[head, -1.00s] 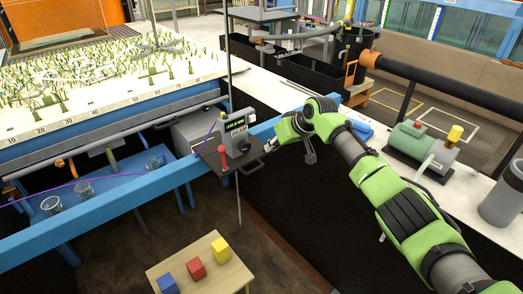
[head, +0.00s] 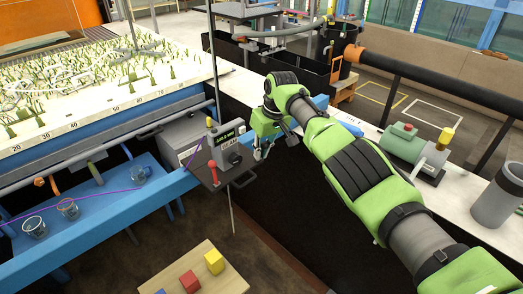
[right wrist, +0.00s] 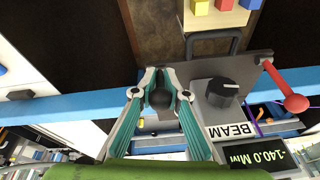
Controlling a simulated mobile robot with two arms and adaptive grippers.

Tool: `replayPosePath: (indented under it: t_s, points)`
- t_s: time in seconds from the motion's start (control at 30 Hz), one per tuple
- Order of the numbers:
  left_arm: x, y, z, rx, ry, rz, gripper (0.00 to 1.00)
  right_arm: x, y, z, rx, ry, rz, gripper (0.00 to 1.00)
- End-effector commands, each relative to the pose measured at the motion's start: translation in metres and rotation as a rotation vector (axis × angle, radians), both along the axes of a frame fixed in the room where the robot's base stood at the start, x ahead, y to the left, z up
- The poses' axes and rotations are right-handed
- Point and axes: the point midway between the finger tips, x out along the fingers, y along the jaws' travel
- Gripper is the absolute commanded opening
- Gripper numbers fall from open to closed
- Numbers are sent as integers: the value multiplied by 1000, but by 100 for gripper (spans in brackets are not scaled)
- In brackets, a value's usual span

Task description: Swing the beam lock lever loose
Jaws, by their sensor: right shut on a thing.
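The instrument box (head: 226,148) with a small green display sits on a dark plate (head: 222,178) on the blue beam (head: 105,225). My right gripper (head: 260,154) is just right of the box. In the right wrist view my right gripper (right wrist: 160,92) is shut on a dark round knob (right wrist: 160,98), with a finger on each side. Beside it are the BEAM label (right wrist: 230,131) and a black dial (right wrist: 222,91). A red-knobbed lever (head: 210,171) stands at the plate's other side; it also shows in the right wrist view (right wrist: 285,87). My left gripper is out of view.
A wooden stand (head: 226,272) with red, yellow and blue blocks is below. Glass beakers (head: 68,208) stand on a blue shelf at left. The planted flume bed (head: 90,85) is behind. A green pump (head: 415,146) sits on the white ledge at right.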

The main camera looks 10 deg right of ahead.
Motion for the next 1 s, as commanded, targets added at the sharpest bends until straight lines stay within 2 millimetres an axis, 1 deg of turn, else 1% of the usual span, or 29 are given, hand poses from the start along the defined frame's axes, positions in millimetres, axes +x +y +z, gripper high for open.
replayPosePath:
  t_s: [0.33, 0.37, 0.4, 0.67, 0.77, 0.87, 1.0]
  points:
    - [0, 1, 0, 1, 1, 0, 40, -1, 2, -1, 1, 3, 3, 0]
    - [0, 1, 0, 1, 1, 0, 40, -1, 2, -1, 1, 3, 3, 15]
    - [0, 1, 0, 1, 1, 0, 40, -1, 2, -1, 1, 3, 3, 24]
    - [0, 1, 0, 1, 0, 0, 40, -1, 1, 0, 0, 2, 1, 24]
    - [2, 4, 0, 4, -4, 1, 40, -1, 1, 1, 0, 1, 1, 24]
    - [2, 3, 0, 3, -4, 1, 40, -1, 0, 5, 2, 1, 1, 24]
    - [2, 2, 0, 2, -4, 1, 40, -3, -2, 17, 2, -1, 3, 24]
